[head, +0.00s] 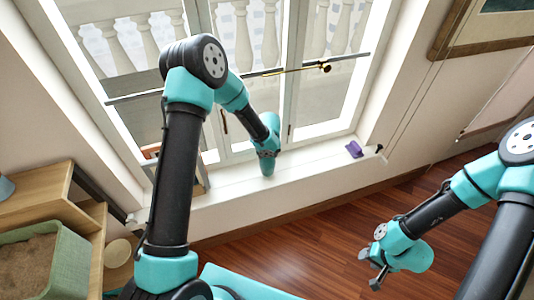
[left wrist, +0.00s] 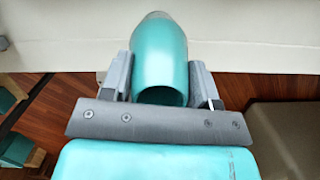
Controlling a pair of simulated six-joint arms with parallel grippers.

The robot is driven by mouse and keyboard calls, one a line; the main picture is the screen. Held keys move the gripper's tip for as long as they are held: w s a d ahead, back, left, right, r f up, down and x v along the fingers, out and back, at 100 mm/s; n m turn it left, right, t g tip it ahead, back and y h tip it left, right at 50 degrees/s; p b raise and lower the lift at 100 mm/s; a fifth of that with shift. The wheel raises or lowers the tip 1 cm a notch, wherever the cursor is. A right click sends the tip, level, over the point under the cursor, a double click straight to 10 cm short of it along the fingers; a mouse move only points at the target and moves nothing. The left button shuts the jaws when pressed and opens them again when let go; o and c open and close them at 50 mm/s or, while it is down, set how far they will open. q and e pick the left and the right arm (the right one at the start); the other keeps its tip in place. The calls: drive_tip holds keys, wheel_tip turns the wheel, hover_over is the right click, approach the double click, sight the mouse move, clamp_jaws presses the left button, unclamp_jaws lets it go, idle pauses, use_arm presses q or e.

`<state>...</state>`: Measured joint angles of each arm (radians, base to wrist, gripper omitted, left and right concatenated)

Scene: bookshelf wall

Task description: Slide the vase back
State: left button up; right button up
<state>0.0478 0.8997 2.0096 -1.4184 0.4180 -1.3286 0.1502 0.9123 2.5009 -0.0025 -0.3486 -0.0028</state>
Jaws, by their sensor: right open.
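The teal vase (head: 267,166) stands on the white windowsill (head: 232,182), below the end of my left arm. In the left wrist view the vase (left wrist: 160,58) lies between the two grey fingers, its open mouth towards the camera. My left gripper (left wrist: 160,82) has one finger on each side of it; whether they press on it is unclear. In the head view my left gripper (head: 268,147) is small and partly merges with the same-coloured vase. My right gripper (head: 370,268) is open and empty over the wooden floor, far from the vase.
A purple object (head: 354,149) sits on the sill to the right. A framed item leans on the sill to the left, partly behind my left arm. Window glass stands behind the sill. A wooden shelf (head: 38,205) with a green bin (head: 75,262) is at left.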

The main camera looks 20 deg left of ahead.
use_arm(q)
drive_tip(key=o, duration=0.5)
drive_tip(key=shift+a, duration=0.35)
drive_tip(key=shift+o, duration=0.2)
drive_tip(key=shift+r, duration=0.1)
wheel_tip(320, 180, up, 17)
drive_tip(key=s+d, duration=0.2)
drive_tip(key=shift+s, duration=0.2)
drive_tip(key=s+f+n+h, duration=0.4)
drive_tip(key=s+f+n, duration=1.8)
drive_tip(key=n, duration=1)
drive_tip(key=shift+s+a+f+g+h, duration=0.3)
drive_tip(key=shift+s+f+g, duration=0.1)
drive_tip(key=shift+s, duration=1.05)
